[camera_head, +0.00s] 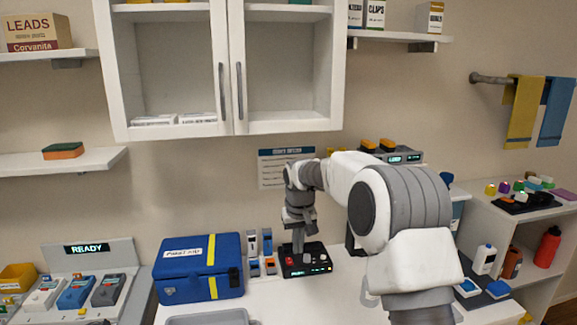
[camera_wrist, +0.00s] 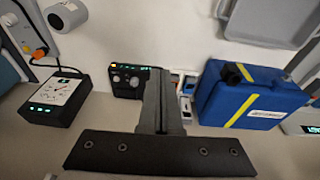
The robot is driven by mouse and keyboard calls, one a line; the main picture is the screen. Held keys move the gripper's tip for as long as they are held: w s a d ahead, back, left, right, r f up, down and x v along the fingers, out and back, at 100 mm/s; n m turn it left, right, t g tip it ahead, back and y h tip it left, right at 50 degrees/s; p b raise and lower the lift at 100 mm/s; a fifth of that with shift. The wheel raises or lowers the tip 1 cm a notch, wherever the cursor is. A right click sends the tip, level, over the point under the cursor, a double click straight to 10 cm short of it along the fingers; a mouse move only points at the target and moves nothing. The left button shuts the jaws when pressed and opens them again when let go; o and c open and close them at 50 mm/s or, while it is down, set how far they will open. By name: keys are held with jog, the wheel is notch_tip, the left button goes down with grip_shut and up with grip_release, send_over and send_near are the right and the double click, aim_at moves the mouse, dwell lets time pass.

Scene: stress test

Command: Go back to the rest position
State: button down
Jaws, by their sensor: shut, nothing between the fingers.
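My gripper (camera_head: 298,236) points down above the counter in the head view, over a small black control box (camera_head: 305,259) with a red button and a lit display. Its fingers look closed together with nothing between them. In the wrist view my gripper (camera_wrist: 160,78) shows as a narrow shut pair in front of the black box (camera_wrist: 130,80). I cannot tell whether the fingertips touch the box. A blue case (camera_head: 199,268) with yellow straps and a white label stands left of the box; it also shows at the right in the wrist view (camera_wrist: 250,95).
The white counter (camera_head: 340,290) has a grey tray (camera_head: 208,318) at its front edge. A white wall cabinet (camera_head: 170,65) hangs above my arm. A charging station (camera_head: 92,285) stands left; a shelf unit (camera_head: 510,225) with bottles stands right. Small upright devices (camera_head: 260,250) stand between case and box.

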jog(key=s+d+r+m+t, duration=0.1)
jog(key=s+d+r, duration=0.3)
jog(key=s+r, duration=0.45)
jog(key=s+d+r+t, duration=0.1)
jog(key=s+d+r, duration=0.4)
jog(key=s, duration=0.6)
jog(key=s+d+f, duration=0.1)
jog(key=s, duration=0.9)
jog(key=s+d+m+t, duration=0.1)
jog(key=s, duration=0.8)
jog(key=shift+s+d+f, duration=0.25)
jog(key=shift+s+f, duration=0.15)
